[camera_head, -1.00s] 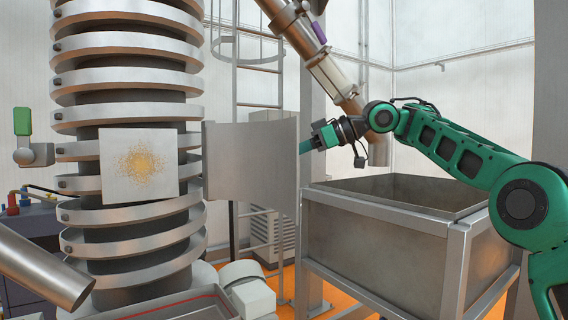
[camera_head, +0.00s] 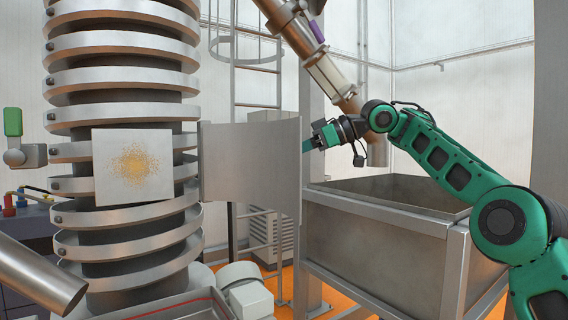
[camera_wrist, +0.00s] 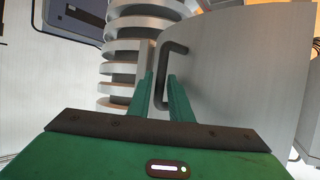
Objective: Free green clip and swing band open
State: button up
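The band (camera_head: 250,165) is a curved metal panel, standing swung out to the right of the ribbed column (camera_head: 122,225). The green clip (camera_head: 13,122) stands upright on a metal knob at the column's left, clear of the band. My gripper (camera_head: 307,146) is at the band's far right edge in the head view, its tips partly hidden behind that edge. In the wrist view, the band's dark bar handle (camera_wrist: 160,78) stands between the fingers of my gripper (camera_wrist: 161,76). A gap shows between the fingertips, and they look open around the handle.
A square plate (camera_head: 132,167) with an orange speckled patch covers the column's front. An open metal bin (camera_head: 400,240) stands below my arm. A slanted pipe (camera_head: 335,75) comes down above the bin, close to my arm. A ladder (camera_head: 257,90) stands behind the band.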

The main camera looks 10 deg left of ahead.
jog(key=shift+o, duration=0.5)
jog(key=shift+s, duration=0.1)
jog(key=v, duration=1)
jog(key=shift+w+d, duration=0.2)
jog(key=shift+d, duration=0.2)
jog(key=shift+r, duration=0.15)
